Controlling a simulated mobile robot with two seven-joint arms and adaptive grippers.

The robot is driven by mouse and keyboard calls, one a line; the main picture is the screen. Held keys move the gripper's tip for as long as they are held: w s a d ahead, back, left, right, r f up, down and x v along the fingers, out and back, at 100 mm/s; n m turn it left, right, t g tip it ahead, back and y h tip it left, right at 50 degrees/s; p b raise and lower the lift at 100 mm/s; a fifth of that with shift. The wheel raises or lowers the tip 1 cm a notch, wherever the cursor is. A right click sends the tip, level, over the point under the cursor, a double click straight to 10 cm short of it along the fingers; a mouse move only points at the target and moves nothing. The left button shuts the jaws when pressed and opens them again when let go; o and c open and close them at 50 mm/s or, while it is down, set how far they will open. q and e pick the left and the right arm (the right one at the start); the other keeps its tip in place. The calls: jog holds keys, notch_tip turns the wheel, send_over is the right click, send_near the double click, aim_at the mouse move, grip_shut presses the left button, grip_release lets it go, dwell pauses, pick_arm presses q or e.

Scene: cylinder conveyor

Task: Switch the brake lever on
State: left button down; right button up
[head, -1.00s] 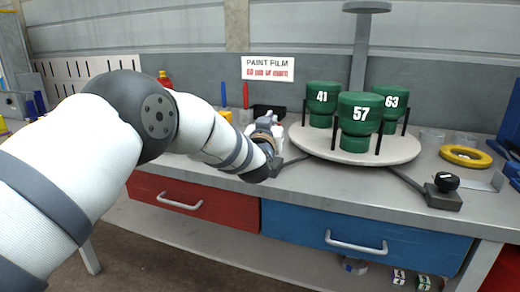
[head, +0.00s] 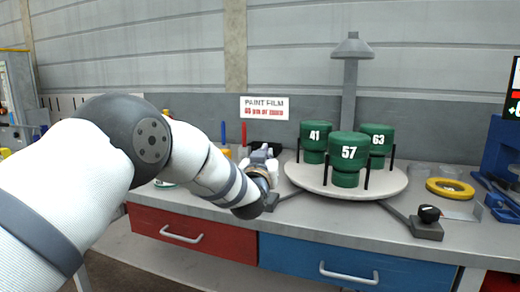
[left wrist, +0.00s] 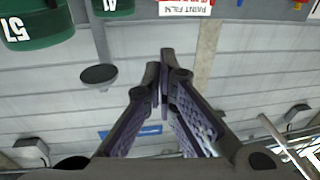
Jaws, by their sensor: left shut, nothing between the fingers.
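My left gripper (head: 263,156) is over the bench, just left of the round turntable (head: 310,184), with its fingers pointing up and away. In the left wrist view its two fingers (left wrist: 164,75) meet at the tips, shut and empty. A black knob on a dark grey box (head: 429,214) sits at the bench's front right, joined to the turntable by a grey bar. I cannot tell which of these is the brake lever. My right gripper is out of view.
Green canisters marked 41 (head: 315,135), 57 (head: 348,152) and 63 (head: 378,137) stand on the turntable between black posts. A grey post with a lamp-like top (head: 351,46) rises behind. A yellow ring (head: 450,188) lies at right. The bench front between turntable and knob box is clear.

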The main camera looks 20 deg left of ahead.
pick_arm(q)
jog(key=s+r+p, duration=0.1)
jog(key=s+r, duration=0.3)
jog(key=s, duration=0.1)
jog(key=s+f+g+h, duration=0.1)
jog(key=s+f+g, duration=0.2)
jog(key=s+f, duration=0.65)
jog(key=s+a+f+m+g, duration=0.1)
jog(key=s+f+g, duration=0.3)
jog(key=f, duration=1)
jog(key=s+f+g+h, duration=0.1)
jog(key=s+f+g, duration=0.35)
jog(key=f, duration=0.75)
jog(key=s+a+f+g, duration=0.15)
jog(key=s+f, duration=0.35)
jog(key=s, duration=0.7)
jog(key=s+f+g, duration=0.3)
jog(key=s+f, duration=0.2)
jog(key=s, duration=0.7)
jog(key=s+g, duration=0.5)
jog(key=s, duration=1.2)
jog(key=shift+a+r, duration=0.4)
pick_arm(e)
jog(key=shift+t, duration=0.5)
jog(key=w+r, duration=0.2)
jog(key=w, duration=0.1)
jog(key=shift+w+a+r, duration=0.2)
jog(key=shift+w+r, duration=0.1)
